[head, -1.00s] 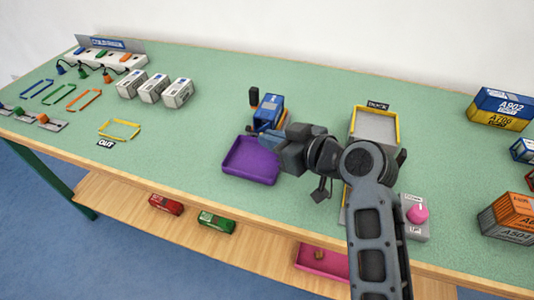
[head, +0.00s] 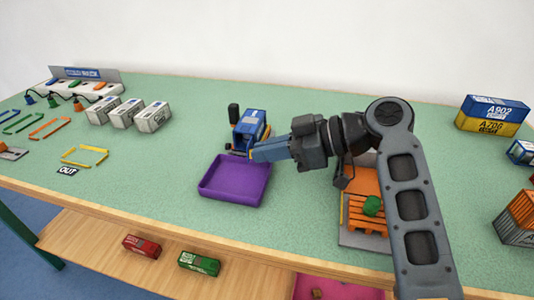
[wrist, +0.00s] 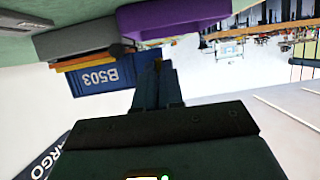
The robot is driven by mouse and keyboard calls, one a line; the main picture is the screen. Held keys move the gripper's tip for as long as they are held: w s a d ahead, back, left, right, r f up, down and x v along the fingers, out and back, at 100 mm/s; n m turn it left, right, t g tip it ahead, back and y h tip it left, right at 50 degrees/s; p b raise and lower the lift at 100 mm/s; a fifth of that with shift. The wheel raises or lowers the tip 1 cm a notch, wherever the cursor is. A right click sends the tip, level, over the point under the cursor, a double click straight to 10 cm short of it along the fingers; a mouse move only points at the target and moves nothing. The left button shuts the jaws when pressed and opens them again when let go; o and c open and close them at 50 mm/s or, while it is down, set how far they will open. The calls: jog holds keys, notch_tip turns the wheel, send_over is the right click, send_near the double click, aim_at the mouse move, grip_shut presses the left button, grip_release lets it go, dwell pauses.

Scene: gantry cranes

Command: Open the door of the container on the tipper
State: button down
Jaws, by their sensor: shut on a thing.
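The blue container (head: 248,125) stands on the tipper at mid-table, just behind the purple tray (head: 235,180). In the wrist view the container (wrist: 97,76) shows a blue face marked B503, upside down, with orange and yellow strips beside it. My gripper (head: 256,153) reaches in from the right, at the container's near end, above the tray's back edge. In the wrist view its dark fingers (wrist: 158,70) are together beside the blue face. They are shut on a small part at the door end; the part itself is mostly hidden, and I cannot tell how far the door stands open.
Stacked containers (head: 491,115) stand far right. White containers (head: 126,112) and a yellow frame (head: 85,155) are at left. Green table is clear between these and the tray.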

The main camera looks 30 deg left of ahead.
jog(key=shift+f, duration=0.1)
jog(key=c, duration=1.2)
grip_release()
jog(key=shift+c, duration=0.2)
jog(key=v, duration=0.7)
jog(key=shift+d+r+p, duration=0.2)
jog(key=shift+d+p, duration=0.1)
jog(key=shift+d, duration=0.05)
jog(key=shift+w, duration=0.1)
